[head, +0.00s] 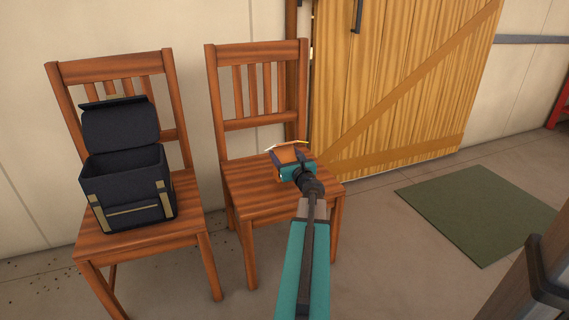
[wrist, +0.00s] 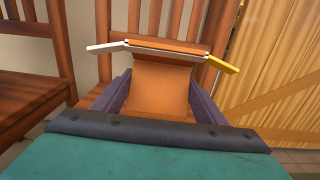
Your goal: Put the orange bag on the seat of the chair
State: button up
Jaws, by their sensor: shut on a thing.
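The orange bag (wrist: 160,88) is between the two fingers of my gripper (wrist: 155,100) in the wrist view, with a white strip and a yellow strip at its far edge. In the head view, the orange bag (head: 287,156) shows just beyond my gripper (head: 293,168), which partly hides it. My gripper is shut on it. The bag appears over the seat of the right wooden chair (head: 250,192). I cannot tell whether it touches the seat.
A left wooden chair (head: 110,251) holds a dark open backpack (head: 128,172) on its seat. A wooden door (head: 400,80) stands behind at the right. A green mat (head: 480,212) lies on the floor. Dark specks dot the floor at the left.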

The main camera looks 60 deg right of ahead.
aim_at(285, 162)
jog(key=shift+f+b, duration=0.8)
jog(key=shift+f, duration=0.85)
jog(key=shift+f, duration=0.15)
jog(key=o, duration=1.7)
jog(key=shift+s+a+r, duration=0.1)
jog(key=shift+r, duration=0.1)
jog(key=p+v, duration=0.3)
jog(key=v, duration=0.6)
jog(key=shift+s+a+r+p, duration=0.1)
jog(key=shift+s+a+p, duration=0.15)
jog(key=shift+s+p, duration=0.05)
jog(key=shift+s+a+p, duration=0.25)
jog(key=shift+s+p, duration=0.1)
jog(key=shift+p, duration=0.85)
